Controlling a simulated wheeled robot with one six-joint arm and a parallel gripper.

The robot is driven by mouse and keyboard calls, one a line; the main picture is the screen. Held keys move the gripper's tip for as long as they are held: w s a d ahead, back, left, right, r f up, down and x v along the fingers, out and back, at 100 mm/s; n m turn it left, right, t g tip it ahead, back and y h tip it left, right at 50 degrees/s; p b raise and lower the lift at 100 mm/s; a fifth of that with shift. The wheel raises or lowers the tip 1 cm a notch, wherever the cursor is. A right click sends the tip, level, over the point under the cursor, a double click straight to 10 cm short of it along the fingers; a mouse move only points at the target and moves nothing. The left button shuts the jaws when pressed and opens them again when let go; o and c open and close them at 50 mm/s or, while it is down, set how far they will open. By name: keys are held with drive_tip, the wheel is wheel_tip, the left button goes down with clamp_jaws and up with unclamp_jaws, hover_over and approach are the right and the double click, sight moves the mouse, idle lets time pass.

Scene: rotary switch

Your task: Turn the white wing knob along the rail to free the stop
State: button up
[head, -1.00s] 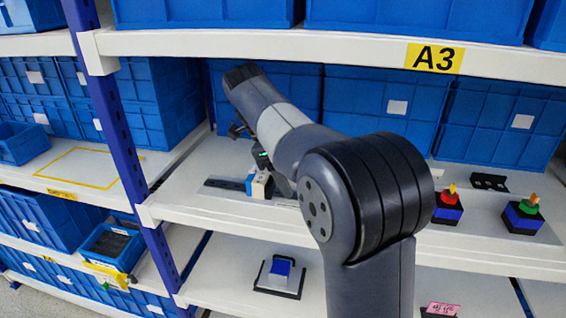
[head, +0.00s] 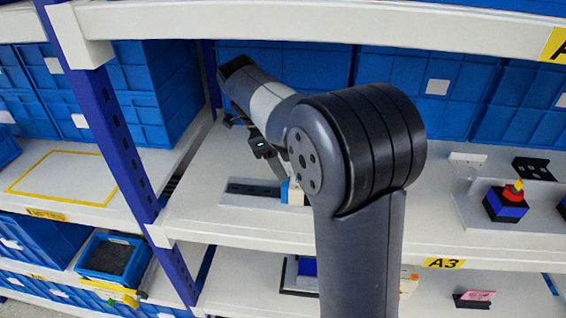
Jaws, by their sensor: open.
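A pale switch block with a blue side (head: 291,192) stands on the middle shelf, partly hidden behind my arm. A dark slotted rail strip (head: 252,189) on a grey plate lies to its left. The white wing knob cannot be made out clearly; my arm covers much of that spot. My gripper (head: 275,167) hangs above the rail and just up and left of the block, with a small green light on its housing. It is open, and nothing shows between its fingers. Whether it touches the block cannot be told.
Blue bins (head: 285,70) line the back of the shelf. A blue post (head: 105,110) stands left and a shelf beam (head: 330,22) runs above. A blue-and-black switch with a red and yellow top (head: 506,203) stands right. The shelf between is mostly clear.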

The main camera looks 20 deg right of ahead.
drive_tip(key=shift+d+f, duration=0.15)
drive_tip(key=shift+f, duration=0.25)
drive_tip(key=shift+c, duration=0.3)
drive_tip(key=shift+s, duration=0.1)
drive_tip(key=c, duration=0.9)
